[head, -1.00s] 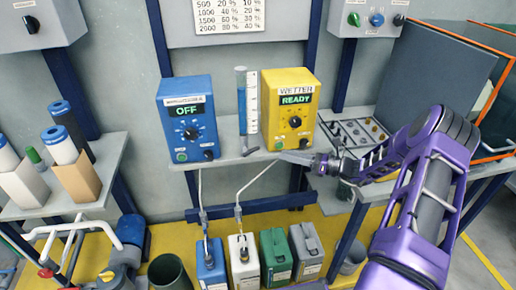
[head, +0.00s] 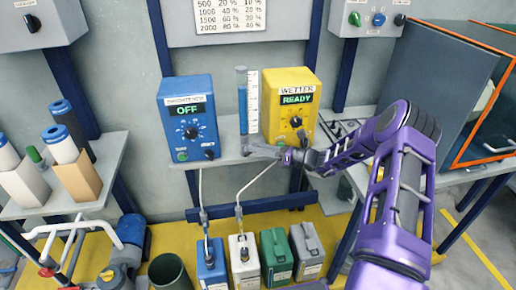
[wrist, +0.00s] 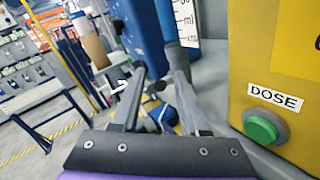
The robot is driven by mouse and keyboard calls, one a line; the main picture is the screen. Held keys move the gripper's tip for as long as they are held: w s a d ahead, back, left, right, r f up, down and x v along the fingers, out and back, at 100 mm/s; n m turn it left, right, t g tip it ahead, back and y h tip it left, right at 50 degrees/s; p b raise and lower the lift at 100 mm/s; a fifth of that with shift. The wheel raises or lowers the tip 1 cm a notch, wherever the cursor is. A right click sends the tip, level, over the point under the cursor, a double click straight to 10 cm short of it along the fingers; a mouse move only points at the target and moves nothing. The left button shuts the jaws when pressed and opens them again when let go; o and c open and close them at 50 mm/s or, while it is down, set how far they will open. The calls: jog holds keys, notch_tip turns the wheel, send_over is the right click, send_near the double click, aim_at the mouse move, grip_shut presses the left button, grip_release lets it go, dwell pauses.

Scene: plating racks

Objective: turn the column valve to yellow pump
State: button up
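The measuring column (head: 243,105) with blue liquid and a white scale stands between the blue pump (head: 187,112), reading OFF, and the yellow pump (head: 289,90), reading READY. In the wrist view, the column's scale (wrist: 184,18) shows at the top. My gripper (head: 252,148) is at the column's foot, its fingers pointing left in front of the yellow pump. In the wrist view my gripper (wrist: 160,75) has its two fingers apart, the right one near the column's base. The valve handle is hidden or cannot be told from the fingers; I cannot tell whether they touch it.
The yellow pump's green DOSE button (wrist: 261,127) is close on the right in the wrist view. Both pumps stand on a narrow grey shelf (head: 222,160). Canisters (head: 274,258) stand below, with hoses rising from two of them. A tray of small parts lies right of the yellow pump.

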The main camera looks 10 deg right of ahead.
grip_shut()
jog(key=shift+r, duration=0.1)
